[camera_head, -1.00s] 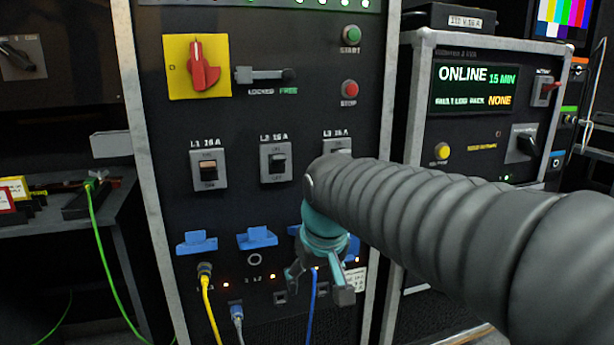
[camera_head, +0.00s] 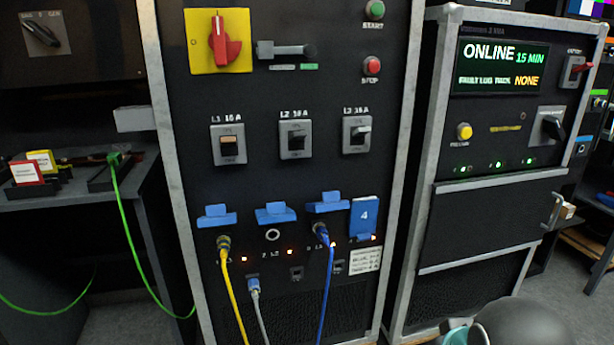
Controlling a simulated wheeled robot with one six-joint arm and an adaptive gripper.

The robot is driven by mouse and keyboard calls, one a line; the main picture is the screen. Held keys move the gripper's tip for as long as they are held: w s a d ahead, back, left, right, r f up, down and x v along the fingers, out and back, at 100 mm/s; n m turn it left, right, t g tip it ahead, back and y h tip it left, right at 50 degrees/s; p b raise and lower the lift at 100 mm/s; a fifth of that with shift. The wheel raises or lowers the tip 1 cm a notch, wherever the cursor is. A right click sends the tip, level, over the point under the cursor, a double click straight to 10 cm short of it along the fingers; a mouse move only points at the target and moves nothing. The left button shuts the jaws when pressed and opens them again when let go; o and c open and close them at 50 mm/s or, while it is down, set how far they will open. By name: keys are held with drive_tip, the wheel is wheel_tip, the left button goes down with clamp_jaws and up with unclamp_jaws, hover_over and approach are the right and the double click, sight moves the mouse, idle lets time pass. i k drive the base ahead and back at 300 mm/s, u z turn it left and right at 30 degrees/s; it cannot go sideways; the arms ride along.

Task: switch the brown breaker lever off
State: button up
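The brown breaker lever (camera_head: 228,146) sits in a grey switch plate labelled L1 16 A, on the left of the black cabinet's breaker row. Whether it is on or off is too small to tell. Dark levers sit to its right in the L2 breaker (camera_head: 296,141) and the L3 breaker (camera_head: 358,136). Of my gripper (camera_head: 458,334), only a teal part shows at the bottom edge, beside my dark arm. It is low and to the right, well away from the breaker row. Its fingers are out of view.
A red rotary switch (camera_head: 224,43) on a yellow plate is above the breakers. Blue socket covers (camera_head: 276,214) are below, with yellow (camera_head: 229,290), grey (camera_head: 261,318) and blue (camera_head: 325,292) cables hanging. A UPS cabinet (camera_head: 500,232) stands right. Nothing covers the breaker row.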

sight(226, 141)
drive_tip(key=z, duration=0.05)
drive_tip(key=k, duration=0.5)
drive_tip(key=u, duration=0.8)
drive_tip(key=i, duration=1.1)
drive_tip(key=z, duration=0.15)
